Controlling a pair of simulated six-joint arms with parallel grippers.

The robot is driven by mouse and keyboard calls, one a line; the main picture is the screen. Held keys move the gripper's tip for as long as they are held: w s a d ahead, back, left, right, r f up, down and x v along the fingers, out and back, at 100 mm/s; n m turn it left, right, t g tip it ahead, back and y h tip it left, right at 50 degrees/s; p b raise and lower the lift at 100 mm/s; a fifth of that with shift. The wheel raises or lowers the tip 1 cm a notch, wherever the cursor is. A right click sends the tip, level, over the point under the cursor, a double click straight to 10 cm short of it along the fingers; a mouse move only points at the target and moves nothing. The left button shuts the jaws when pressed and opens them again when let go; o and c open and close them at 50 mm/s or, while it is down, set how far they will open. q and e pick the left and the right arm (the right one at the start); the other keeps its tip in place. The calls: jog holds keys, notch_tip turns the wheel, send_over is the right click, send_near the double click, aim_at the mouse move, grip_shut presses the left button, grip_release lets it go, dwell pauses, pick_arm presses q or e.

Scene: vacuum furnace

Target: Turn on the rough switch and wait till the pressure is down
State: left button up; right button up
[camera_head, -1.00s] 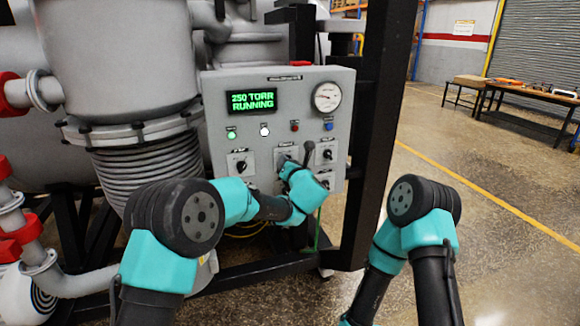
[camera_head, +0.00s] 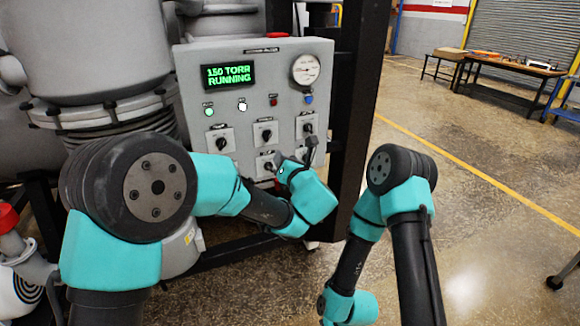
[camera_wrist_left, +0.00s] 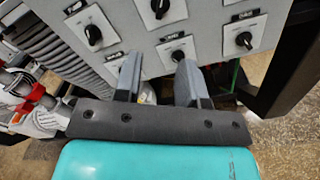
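The grey control panel (camera_head: 190,75) carries a display (camera_head: 227,76) reading 150 TORR RUNNING and a round pressure gauge (camera_head: 305,70). Black rotary switches sit below: a left one (camera_head: 220,142), an upper middle one (camera_head: 265,133), an upper right one (camera_head: 307,127) and a lower middle one (camera_head: 268,166). Their labels are too small to read surely, so I cannot tell which is rough. My left gripper (camera_head: 296,153) is open and empty before the lower row. In the left wrist view its fingers (camera_wrist_left: 158,80) are apart, below the lower middle knob (camera_wrist_left: 178,55). My right gripper is out of view.
A green lamp (camera_head: 208,110) and a white lamp (camera_head: 242,106) are lit; a red lamp (camera_head: 273,100) and a blue lamp (camera_head: 309,99) sit beside them. A black frame post (camera_head: 352,110) stands right of the panel. The floor farther right is open up to a workbench (camera_head: 510,70).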

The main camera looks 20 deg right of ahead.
pick_arm(q)
jog(key=shift+s+d, duration=0.2)
jog(key=shift+s, duration=1.25)
jog(key=s+a+f+n+g+y, duration=0.1)
jog(key=a+f+n+g, duration=0.45)
jog(key=a+f, duration=0.6)
jog(key=a+f+n+g+y, duration=0.1)
jog(key=a+f+n+g, duration=0.3)
jog(key=a+f+g, duration=0.7)
jog(key=s+a+f+n+h, duration=0.4)
jog(key=s+a+f+n, duration=0.4)
jog(key=n, duration=0.8)
jog(key=s+a+f+n+h, duration=0.4)
jog(key=s+a+f+n, duration=0.5)
jog(key=s+f+n, duration=0.6)
jog(key=shift+s+n, duration=0.95)
jog(key=shift+g, duration=0.25)
